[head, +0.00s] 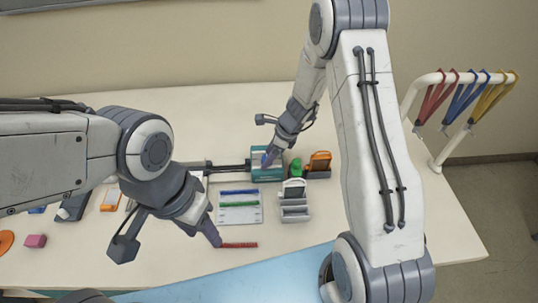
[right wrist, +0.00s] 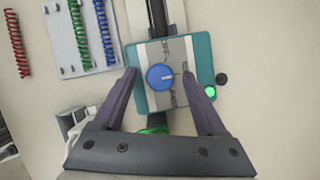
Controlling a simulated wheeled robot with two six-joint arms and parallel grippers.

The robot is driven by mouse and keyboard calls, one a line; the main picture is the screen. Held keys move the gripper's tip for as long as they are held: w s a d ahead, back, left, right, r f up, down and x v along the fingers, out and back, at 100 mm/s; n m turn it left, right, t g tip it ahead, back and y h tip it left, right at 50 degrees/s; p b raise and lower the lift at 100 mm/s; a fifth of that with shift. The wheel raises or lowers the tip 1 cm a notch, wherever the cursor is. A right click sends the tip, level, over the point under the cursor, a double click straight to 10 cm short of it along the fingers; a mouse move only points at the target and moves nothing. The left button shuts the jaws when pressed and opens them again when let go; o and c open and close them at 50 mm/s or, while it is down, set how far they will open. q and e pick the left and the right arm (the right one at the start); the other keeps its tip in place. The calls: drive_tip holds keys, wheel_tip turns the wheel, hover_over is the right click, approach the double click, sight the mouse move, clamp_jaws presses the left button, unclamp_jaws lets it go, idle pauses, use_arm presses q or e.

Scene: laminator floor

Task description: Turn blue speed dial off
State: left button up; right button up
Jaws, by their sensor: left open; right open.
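The blue speed dial (right wrist: 160,77) sits on a grey panel of a teal-edged device (right wrist: 203,52), with a pale pointer mark on its face. In the right wrist view my right gripper (right wrist: 168,83) is open, with its fingers on either side of the dial; I cannot tell whether they touch it. In the head view the teal device (head: 268,177) stands at the table's back middle, with my right gripper (head: 266,163) over it and largely covering the dial. My left gripper (head: 215,240) is open and empty above the table, near a red comb-like strip (head: 240,245).
A white tray with coloured spirals (head: 240,208), a grey-white gadget (head: 294,200) and an orange device (head: 320,161) stand nearby. A rack with coloured lanyards (head: 465,97) is at right.

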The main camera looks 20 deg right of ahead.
clamp_jaws()
drive_tip(key=shift+r, duration=0.1)
drive_tip(key=shift+n+g+p, duration=0.4)
drive_tip(key=shift+n+p, duration=0.3)
drive_tip(key=shift+n, duration=0.5)
drive_tip(key=n+g, duration=0.1)
drive_tip(key=n, duration=0.1)
drive_tip(key=shift+w+n+y+p, duration=0.15)
drive_tip(key=shift+n+y+p, duration=0.15)
drive_tip(key=shift+p, duration=0.05)
drive_tip(key=n+g, duration=0.1)
drive_tip(key=n, duration=0.1)
drive_tip(key=shift+w+n, duration=0.1)
drive_tip(key=shift+n, duration=0.2)
drive_tip(key=shift+n+g+b, duration=0.35)
drive_tip(key=shift+n+g, duration=0.45)
drive_tip(key=shift+n, duration=1.2)
drive_tip(key=shift+n+h, duration=0.3)
drive_tip(key=shift+h, duration=0.1)
unclamp_jaws()
